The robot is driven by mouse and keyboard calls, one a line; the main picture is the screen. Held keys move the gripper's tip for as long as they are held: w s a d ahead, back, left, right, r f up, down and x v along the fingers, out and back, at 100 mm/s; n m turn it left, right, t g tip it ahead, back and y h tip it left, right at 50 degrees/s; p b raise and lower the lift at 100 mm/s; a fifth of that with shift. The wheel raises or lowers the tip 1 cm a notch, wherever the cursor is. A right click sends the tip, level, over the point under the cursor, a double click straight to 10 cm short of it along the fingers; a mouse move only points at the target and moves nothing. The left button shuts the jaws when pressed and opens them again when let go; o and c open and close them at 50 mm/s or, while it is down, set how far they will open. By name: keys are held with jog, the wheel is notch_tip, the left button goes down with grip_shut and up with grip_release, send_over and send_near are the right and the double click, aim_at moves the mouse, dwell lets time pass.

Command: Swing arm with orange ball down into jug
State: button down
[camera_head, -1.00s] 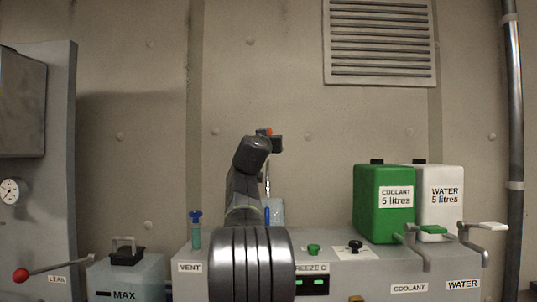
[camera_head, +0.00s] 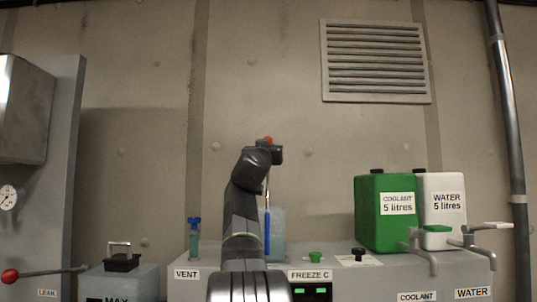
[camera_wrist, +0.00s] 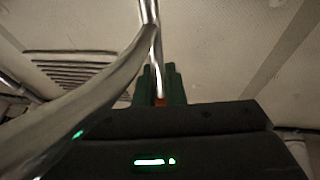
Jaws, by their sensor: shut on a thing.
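In the head view my gripper (camera_head: 277,154) is raised above the grey cabinet, with a small orange ball (camera_head: 268,139) at its tip. A thin silver rod (camera_head: 266,180) hangs below it towards a blue upright piece (camera_head: 267,230). The pale translucent jug (camera_head: 278,225) stands just behind, partly hidden by my arm. In the wrist view the dark fingers (camera_wrist: 161,85) are closed at the end of a shiny metal rod (camera_wrist: 150,20), with a bit of orange (camera_wrist: 160,102) between them. The ball is mostly hidden there, and so is the jug.
A green coolant container (camera_head: 384,225) and a white water container (camera_head: 443,203) stand at the right, with taps in front. A blue-topped vent tube (camera_head: 194,240) is left of my arm. A red-ended lever (camera_head: 10,276) is far left.

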jog(key=shift+s+r, duration=0.4)
jog(key=shift+r, duration=0.2)
jog(key=c, duration=1.5)
grip_release()
jog(key=shift+s+a, duration=0.1)
jog(key=shift+a, duration=0.05)
jog(key=shift+s, duration=0.1)
jog(key=shift+f, duration=0.2)
jog(key=shift+s+f+b, duration=0.2)
jog(key=shift+f+b, duration=0.2)
jog(key=shift+b, duration=0.2)
jog(key=b, duration=0.8)
send_over(268, 181)
jog(key=s+a, duration=0.3)
notch_tip(268, 181, down, 4)
jog(key=shift+s+d+f, duration=0.15)
jog(key=shift+s, duration=0.6)
